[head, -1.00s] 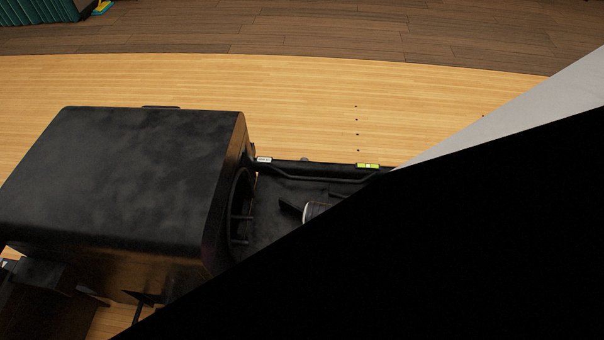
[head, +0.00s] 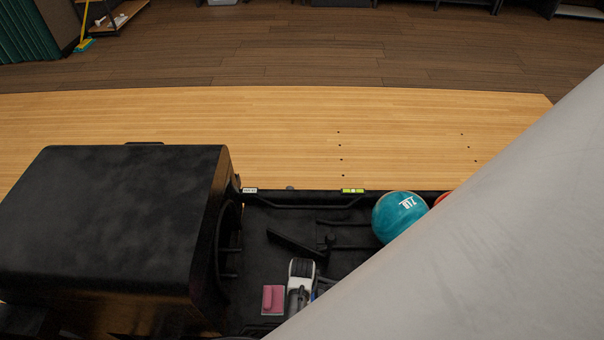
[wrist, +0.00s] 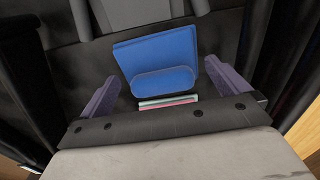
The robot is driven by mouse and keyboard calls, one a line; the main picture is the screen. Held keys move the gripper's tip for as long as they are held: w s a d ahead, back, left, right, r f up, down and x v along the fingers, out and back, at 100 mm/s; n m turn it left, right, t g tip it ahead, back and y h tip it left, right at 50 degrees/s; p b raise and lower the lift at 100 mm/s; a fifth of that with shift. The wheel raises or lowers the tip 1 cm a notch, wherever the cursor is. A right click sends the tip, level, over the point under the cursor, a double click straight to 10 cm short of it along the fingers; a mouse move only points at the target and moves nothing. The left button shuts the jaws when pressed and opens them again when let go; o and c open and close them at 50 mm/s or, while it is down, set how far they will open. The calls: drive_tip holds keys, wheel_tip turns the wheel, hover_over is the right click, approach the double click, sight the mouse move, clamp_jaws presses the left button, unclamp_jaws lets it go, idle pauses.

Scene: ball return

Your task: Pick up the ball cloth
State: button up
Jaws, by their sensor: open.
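A blue folded cloth, which I take to be the ball cloth (wrist: 155,54), lies on a dark surface in the wrist view. It has a flat square part and a rounded raised ridge (wrist: 166,83) along its near side. My gripper (wrist: 162,70) is open, with its two purple fingers on either side of the cloth. The fingers look apart from it, with a gap at each side. In the head view my gripper is at the black tray, and only a sliver of blue shows beside it, so the cloth is mostly hidden there.
A pink pad with a raised bar (head: 273,299) lies left of my gripper in the head view. A big black housing (head: 110,220) stands at the left.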

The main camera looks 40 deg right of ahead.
drive_tip(key=shift+f, duration=0.45)
drive_tip(key=shift+c, duration=0.3)
drive_tip(key=c, duration=0.6)
drive_tip(key=shift+c, duration=0.2)
drive_tip(key=shift+r, duration=0.1)
wheel_tip(320, 180, up, 20)
